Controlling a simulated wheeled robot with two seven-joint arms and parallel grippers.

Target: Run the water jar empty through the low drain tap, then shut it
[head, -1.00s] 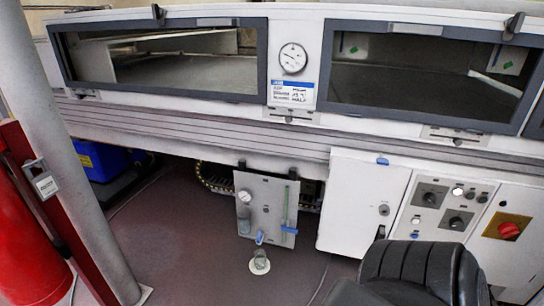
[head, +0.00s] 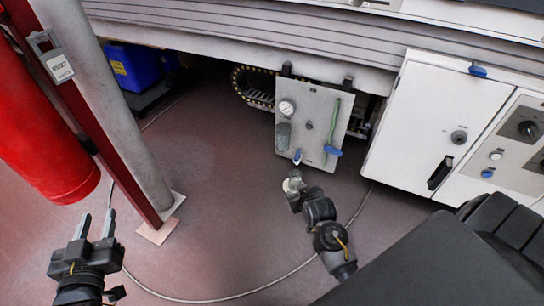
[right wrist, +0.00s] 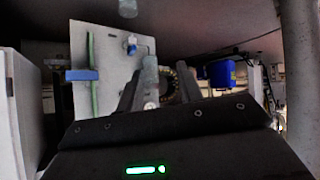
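The grey panel (head: 315,90) hangs under the machine. It carries a clear water jar (head: 283,135) at its left, with a blue-handled drain tap (head: 297,156) just below. The right wrist view looks upside down and shows the jar (right wrist: 150,76) and the tap (right wrist: 132,46). The water level cannot be read. My right gripper (head: 295,176) is just below and in front of the tap, apart from it. Its two fingers (right wrist: 160,82) are spread and empty. My left gripper (head: 96,224) is open and empty, low at the left, far from the panel.
The panel also has a gauge (head: 287,107), a green tube (head: 334,118) and a blue lever (head: 332,151). A small vessel on the floor (head: 286,186) is mostly hidden by my right gripper. A grey post (head: 105,100) and red cylinder (head: 40,140) stand left; a white cabinet (head: 425,120) stands right.

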